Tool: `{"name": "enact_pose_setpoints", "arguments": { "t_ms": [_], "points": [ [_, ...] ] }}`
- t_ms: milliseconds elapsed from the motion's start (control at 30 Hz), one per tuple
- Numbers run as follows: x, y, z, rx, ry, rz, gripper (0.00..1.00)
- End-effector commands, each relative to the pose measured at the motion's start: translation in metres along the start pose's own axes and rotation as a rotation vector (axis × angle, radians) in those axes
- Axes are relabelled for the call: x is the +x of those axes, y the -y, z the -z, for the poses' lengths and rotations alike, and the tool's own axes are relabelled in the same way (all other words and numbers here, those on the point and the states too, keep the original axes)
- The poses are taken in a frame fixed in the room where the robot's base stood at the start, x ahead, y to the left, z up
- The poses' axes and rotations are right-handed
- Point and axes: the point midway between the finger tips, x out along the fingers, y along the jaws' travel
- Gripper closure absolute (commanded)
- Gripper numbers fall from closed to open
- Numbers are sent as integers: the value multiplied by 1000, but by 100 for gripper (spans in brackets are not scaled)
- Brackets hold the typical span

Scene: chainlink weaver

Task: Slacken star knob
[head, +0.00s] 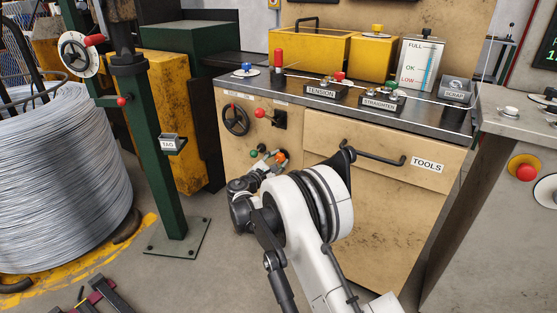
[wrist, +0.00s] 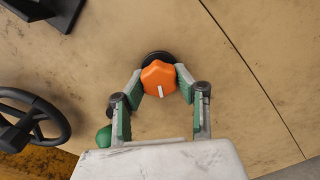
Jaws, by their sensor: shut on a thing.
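The orange star knob (wrist: 158,75) sits on a dark round base on the worn tan cabinet front. A short white mark shows on its face. My gripper (wrist: 160,85) has one finger on each side of the knob and is shut on it. In the head view the orange knob (head: 281,156) shows small on the cabinet front beside my gripper, and my wrist and arm hide part of that area.
A green ball (wrist: 104,137) lies left of my fingers. A black handwheel (head: 235,120), a red-knobbed lever (head: 260,113) and the TOOLS drawer handle (head: 375,156) project nearby. The wire coil (head: 60,180) and green post (head: 160,150) stand left.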

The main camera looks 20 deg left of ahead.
Motion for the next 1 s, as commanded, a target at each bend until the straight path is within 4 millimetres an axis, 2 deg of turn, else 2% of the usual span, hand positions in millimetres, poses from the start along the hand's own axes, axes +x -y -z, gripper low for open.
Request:
{"name": "enact_pose_setpoints", "arguments": {
  "t_ms": [1000],
  "points": [
    [-1, 4, -1, -930, -1, 1, 98]
  ]
}}
